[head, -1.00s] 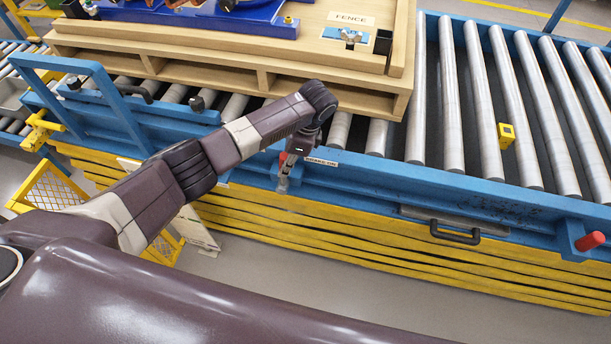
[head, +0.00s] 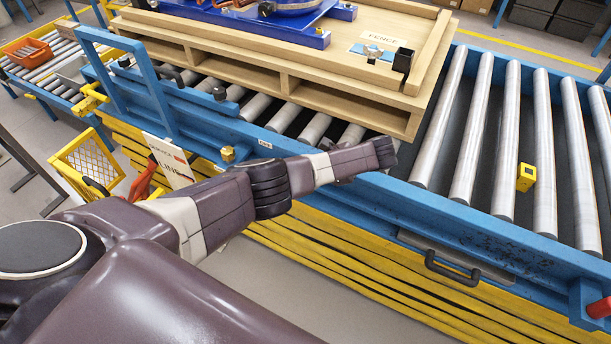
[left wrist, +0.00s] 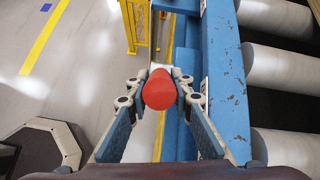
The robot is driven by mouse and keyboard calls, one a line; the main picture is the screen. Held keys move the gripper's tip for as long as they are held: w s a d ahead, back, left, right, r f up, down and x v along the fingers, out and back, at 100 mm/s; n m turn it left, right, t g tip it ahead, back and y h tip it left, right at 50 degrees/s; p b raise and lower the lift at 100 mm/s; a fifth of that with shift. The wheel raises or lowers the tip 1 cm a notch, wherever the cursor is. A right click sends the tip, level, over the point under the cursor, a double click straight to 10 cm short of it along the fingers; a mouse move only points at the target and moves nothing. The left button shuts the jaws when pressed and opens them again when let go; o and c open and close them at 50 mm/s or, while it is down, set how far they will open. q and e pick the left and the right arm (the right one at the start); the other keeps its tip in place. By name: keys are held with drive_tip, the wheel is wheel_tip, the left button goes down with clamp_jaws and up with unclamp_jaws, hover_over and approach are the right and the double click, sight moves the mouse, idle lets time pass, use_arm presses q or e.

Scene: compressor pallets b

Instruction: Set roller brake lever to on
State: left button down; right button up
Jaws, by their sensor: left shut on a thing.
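The roller brake lever's red knob (left wrist: 159,90) is in the middle of the left wrist view, beside the blue conveyor side rail (left wrist: 229,60). My left gripper (left wrist: 160,86) has its two fingers closed around the knob from both sides. The lever's shaft is mostly hidden behind the knob. In the head view my left arm reaches across the front of the blue rail (head: 440,193), and its forearm hides the gripper and the lever. A small white label (head: 265,144) shows on the rail left of the wrist; its text is too small to read surely. My right gripper is not in view.
A wooden pallet (head: 345,97) with a blue fixture and a FENCE label sits on the rollers. Bare rollers (head: 510,130) and a yellow block (head: 526,177) lie to the right. A black handle (head: 452,270) and yellow bellows are on the front. A yellow mesh frame (head: 88,160) stands left.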

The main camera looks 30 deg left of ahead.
use_arm(q)
drive_tip(key=shift+d, duration=0.1)
drive_tip(key=c, duration=1.7)
unclamp_jaws()
drive_tip(key=shift+f, duration=0.1)
drive_tip(key=v, duration=1.2)
